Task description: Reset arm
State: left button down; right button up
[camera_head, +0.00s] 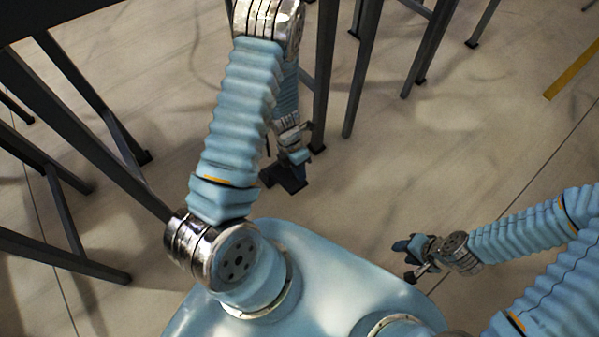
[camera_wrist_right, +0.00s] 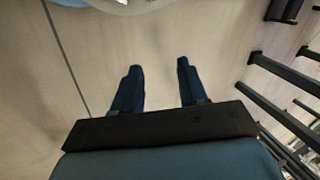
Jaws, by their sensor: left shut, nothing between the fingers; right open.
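My left gripper (camera_head: 284,178) hangs below my left arm near the middle of the head view, beside dark metal legs. Its fingers point down toward the floor and it is shut with nothing in it. My right gripper (camera_head: 408,258) is at the lower right, in front of my base and above bare floor. In the right wrist view its two dark blue fingers (camera_wrist_right: 156,88) stand apart with only floor between them. No garment or other task object shows in either view.
Dark metal table legs (camera_head: 365,65) stand close behind my left arm. A dark frame (camera_head: 75,150) fills the left side. A yellow floor strip (camera_head: 572,70) lies at the upper right. The floor (camera_head: 480,140) in the right half is clear. Dark rails (camera_wrist_right: 285,115) show in the right wrist view.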

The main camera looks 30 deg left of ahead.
dwell(0.4)
pick_arm(q)
jog(key=s+d+r+m+t+p, duration=0.1)
jog(key=s+d+m, duration=0.3)
jog(key=m, duration=1)
jog(key=s+d+r+m+t+p, duration=0.1)
jog(key=s+d+r+m+p, duration=0.2)
jog(key=d+m, duration=0.5)
jog(key=s+m, duration=0.1)
jog(key=m, duration=0.6)
jog(key=shift+d+r+m, duration=0.15)
jog(key=shift+m, duration=0.15)
